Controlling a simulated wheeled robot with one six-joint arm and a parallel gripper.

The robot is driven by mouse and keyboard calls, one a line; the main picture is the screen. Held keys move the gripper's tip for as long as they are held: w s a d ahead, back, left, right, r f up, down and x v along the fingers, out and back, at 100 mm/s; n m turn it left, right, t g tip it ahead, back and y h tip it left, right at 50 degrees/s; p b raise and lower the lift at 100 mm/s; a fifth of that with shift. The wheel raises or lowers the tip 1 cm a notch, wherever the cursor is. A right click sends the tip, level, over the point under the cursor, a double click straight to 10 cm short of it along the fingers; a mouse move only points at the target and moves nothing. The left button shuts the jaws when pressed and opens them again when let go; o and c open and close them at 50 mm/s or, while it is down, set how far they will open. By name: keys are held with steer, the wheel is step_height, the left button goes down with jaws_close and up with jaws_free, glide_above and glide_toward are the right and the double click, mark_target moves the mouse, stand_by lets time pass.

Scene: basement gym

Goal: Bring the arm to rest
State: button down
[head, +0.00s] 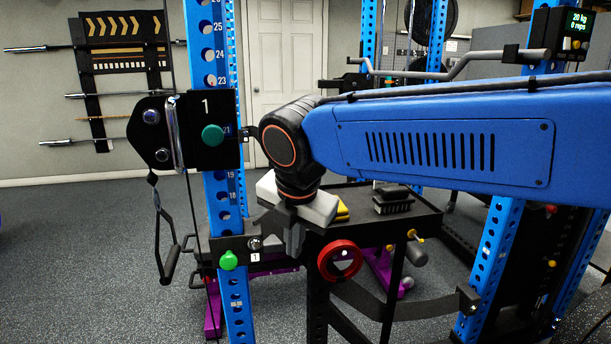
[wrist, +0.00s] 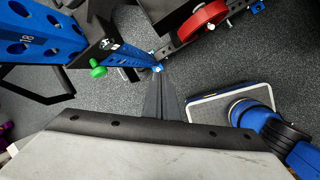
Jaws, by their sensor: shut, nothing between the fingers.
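My gripper (head: 293,252) hangs from the end of my blue arm in the middle of the head view, with its fingers pointing down. It is beside a blue perforated rack post (head: 222,120) and in front of a dark shelf tray (head: 425,222). In the wrist view the two dark fingers of my gripper (wrist: 161,82) lie together, shut, with nothing held. The fingertips point toward the floor and appear clear of the rack. My arm stretches in from the right and hides part of the rack behind it.
A green knob (head: 228,260) and a red ring (head: 340,260) flank the gripper closely. A black plate with a dark green knob (head: 212,135) is left of the wrist. Open floor (head: 80,250) lies left.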

steer(key=s+d+f+m, duration=0.2)
steer(key=d+f+m, duration=0.1)
steer(key=d+m, duration=0.6)
steer(key=s+d+f+m, duration=0.2)
steer(key=d+m, duration=0.4)
steer(key=d, duration=0.6)
steer(key=s+d+f+m, duration=0.9)
steer(key=d+m, duration=0.1)
steer(key=m, duration=0.5)
steer(key=shift+s+d+f+t+h, duration=0.15)
steer(key=shift+s+d+t+h, duration=0.1)
steer(key=shift+d+t+h, duration=0.15)
